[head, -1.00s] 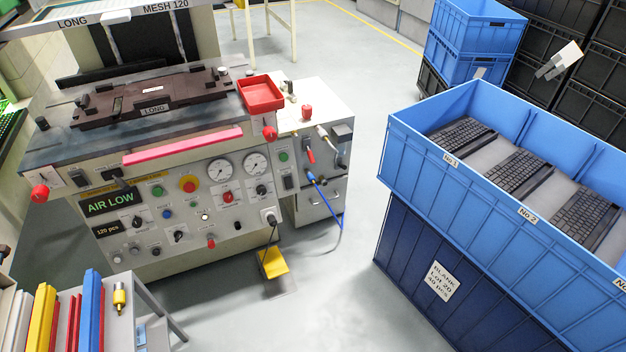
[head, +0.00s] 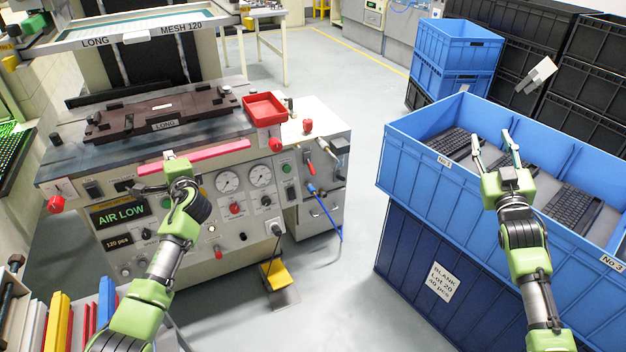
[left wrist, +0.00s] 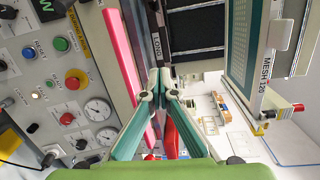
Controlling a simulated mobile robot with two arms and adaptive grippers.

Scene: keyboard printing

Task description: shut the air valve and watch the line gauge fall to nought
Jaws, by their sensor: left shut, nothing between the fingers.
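The machine's front panel carries two round white gauges, the left one (head: 228,181) and the right one (head: 260,174); they also show in the left wrist view, as one gauge (left wrist: 98,108) and another (left wrist: 107,136). Their needles are too small to read. A red lever (head: 311,168), which looks like the air valve, sits at a blue hose on the grey side cabinet. The display (head: 121,215) reads AIR LOW. My left gripper (head: 143,188) is shut and empty in front of the panel, left of the gauges and well apart from the lever. My right gripper (head: 493,137) is open and empty above the blue crate.
The blue crate (head: 400,165) at right holds keyboards. A red tray (head: 264,107) sits on the machine's right corner, and a pink bar (head: 208,158) runs along its front edge. A yellow pedal (head: 274,272) lies on the floor. Clear floor separates machine and crate.

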